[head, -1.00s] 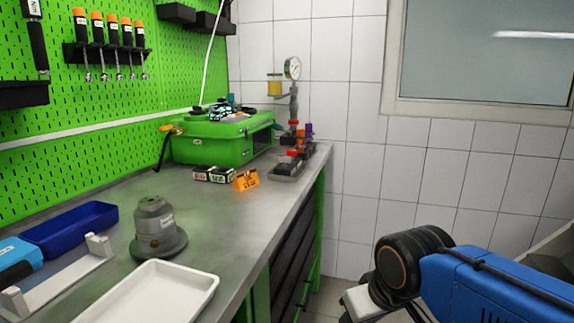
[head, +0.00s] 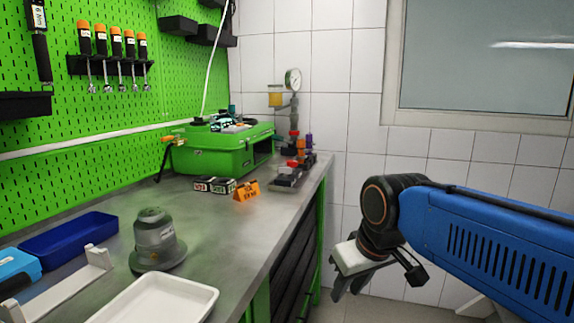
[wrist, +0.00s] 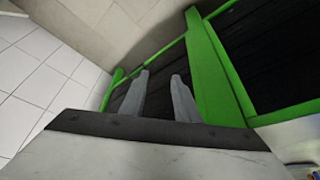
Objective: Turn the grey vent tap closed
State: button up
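A small pump test stand stands at the far right end of the bench in the head view. It has a round gauge (head: 293,79), a yellow-topped jar (head: 275,97), and red, orange and purple fittings (head: 300,147) above a dark base (head: 290,178). I cannot pick out the grey vent tap on it at this size. My gripper (head: 347,288) hangs low beside the bench's right edge, well short of the stand. In the wrist view its two grey fingers (wrist: 162,76) are apart with nothing between them. The stand is not in the wrist view.
A green case (head: 225,155), small black boxes (head: 214,186) and an orange sign (head: 246,191) sit left of the stand. A grey round device (head: 157,240), white tray (head: 155,303) and blue tray (head: 68,236) are nearer. Green bench framing (wrist: 208,75) lies below my fingers.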

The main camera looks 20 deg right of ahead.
jog(key=w+d+r+n+y, duration=0.1)
jog(key=w+r+n, duration=0.3)
jog(key=w+r, duration=1.7)
jog(key=n+g+y, duration=0.2)
jog(key=n, duration=0.4)
send_near(285, 170)
jog(key=x, duration=0.7)
jog(key=shift+w+f, duration=0.2)
jog(key=shift+w, duration=0.2)
grip_shut()
